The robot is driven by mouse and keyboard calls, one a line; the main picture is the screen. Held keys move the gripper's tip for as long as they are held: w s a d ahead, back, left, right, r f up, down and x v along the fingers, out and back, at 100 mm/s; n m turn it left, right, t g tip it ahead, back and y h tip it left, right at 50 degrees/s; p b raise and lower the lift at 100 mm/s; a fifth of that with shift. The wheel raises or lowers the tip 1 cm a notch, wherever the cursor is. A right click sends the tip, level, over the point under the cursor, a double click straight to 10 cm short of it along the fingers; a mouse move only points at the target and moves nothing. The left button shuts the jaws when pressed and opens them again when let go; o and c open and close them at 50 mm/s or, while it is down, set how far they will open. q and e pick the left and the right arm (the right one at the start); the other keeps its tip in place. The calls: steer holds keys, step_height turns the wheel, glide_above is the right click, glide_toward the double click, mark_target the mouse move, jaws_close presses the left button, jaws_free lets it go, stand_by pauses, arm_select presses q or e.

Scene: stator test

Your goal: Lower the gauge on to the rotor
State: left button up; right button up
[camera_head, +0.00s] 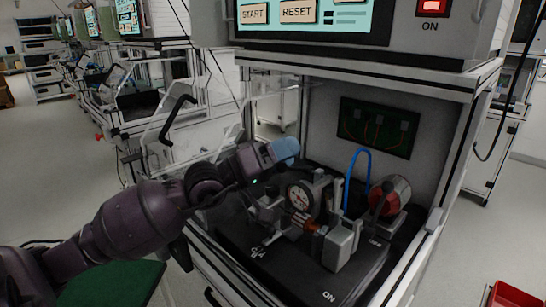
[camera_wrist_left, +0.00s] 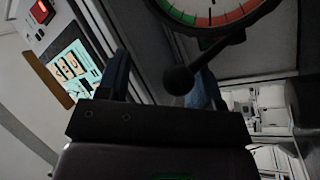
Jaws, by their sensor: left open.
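The gauge (camera_head: 299,197), a round dial with a red and green scale, stands in the test station. Its lower part also shows at the top of the left wrist view (camera_wrist_left: 212,14). A dark lever with a ball knob (camera_wrist_left: 178,80) shows below the dial there. My left gripper (camera_head: 286,149) is open, with blue fingertips, above and left of the gauge. In the left wrist view the knob appears between the fingers (camera_wrist_left: 165,78); contact cannot be told. What seems to be the copper-coloured rotor (camera_head: 303,222) lies just below the gauge. My right gripper is out of view.
A grey block (camera_head: 341,243) stands right of the rotor, and a red-faced cylinder (camera_head: 396,196) sits behind it. A blue hose (camera_head: 349,178) arches between them. The cabinet's side post and the overhead screen housing (camera_head: 300,20) bound the space. The dark base (camera_head: 285,262) has bare room in front.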

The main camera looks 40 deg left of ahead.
arm_select(q)
step_height(320, 180, down, 2)
steer(key=shift+d+f, duration=0.1)
steer(key=shift+d, duration=0.05)
steer(key=shift+s+a+f+g, duration=0.2)
steer(key=shift+s+a+g, duration=0.1)
steer(key=shift+s, duration=0.15)
steer(key=r+v, duration=0.1)
steer(key=v, duration=0.8)
steer(key=shift+s+a+r, duration=0.2)
steer(key=shift+s+r, duration=0.1)
steer(key=shift+r, duration=0.05)
